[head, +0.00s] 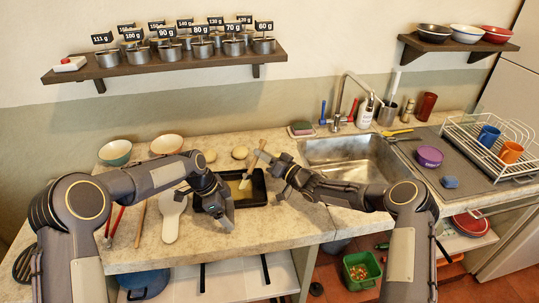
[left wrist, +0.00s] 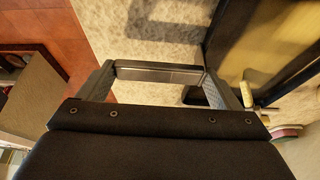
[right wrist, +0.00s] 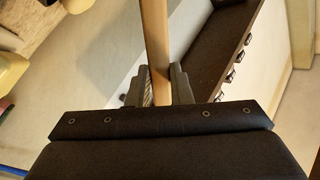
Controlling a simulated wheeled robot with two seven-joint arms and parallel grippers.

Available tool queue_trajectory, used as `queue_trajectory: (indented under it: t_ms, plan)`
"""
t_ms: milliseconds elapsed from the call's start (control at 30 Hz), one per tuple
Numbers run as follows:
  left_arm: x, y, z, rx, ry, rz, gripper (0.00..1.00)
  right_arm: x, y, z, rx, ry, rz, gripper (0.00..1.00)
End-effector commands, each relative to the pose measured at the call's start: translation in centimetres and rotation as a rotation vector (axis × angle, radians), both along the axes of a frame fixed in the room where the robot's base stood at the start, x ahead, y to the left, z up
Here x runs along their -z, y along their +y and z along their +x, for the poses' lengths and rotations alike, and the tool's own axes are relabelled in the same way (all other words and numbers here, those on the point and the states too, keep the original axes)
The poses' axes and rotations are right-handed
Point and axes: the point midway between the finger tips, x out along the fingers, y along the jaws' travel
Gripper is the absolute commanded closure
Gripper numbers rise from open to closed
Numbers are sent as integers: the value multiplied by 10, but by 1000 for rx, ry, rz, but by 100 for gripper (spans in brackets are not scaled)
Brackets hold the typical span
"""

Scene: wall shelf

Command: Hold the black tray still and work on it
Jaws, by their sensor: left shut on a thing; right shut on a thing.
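The black tray (head: 264,187) lies on the counter with a yellowish layer inside; its dark edge also shows in the left wrist view (left wrist: 290,74). My left gripper (head: 226,216) is at the tray's front left side, shut on the tray; the exact contact is partly hidden by the hand. My right gripper (head: 273,162) is shut on the wooden handle of a brush (head: 257,151). The handle runs up between the fingers in the right wrist view (right wrist: 155,40). The brush's pale head points down over the tray; I cannot tell if it touches.
A white paddle-shaped board (head: 172,216) lies left of the tray. Two bowls (head: 115,152) and two pale round pieces (head: 240,152) sit behind. The sink (head: 345,160) is to the right, with a dish rack (head: 490,145) beyond. A shelf with labelled pots hangs above.

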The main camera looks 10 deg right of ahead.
Motion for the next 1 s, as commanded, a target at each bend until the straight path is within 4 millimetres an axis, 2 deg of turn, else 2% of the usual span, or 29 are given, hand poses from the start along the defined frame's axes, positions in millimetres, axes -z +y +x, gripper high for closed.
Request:
queue_trajectory:
  t_ms: [167,500,767,1000]
  plan:
    - [0,0,0,0,0,0,56,0,6,0,-1,1,-1,100]
    - [0,0,0,0,0,0,56,1,34,2,-1,1,-2,100]
    - [0,0,0,0,0,0,56,1,43,2,-1,1,-1,100]
    - [0,0,0,1,0,0,56,0,64,3,-2,1,-1,100]
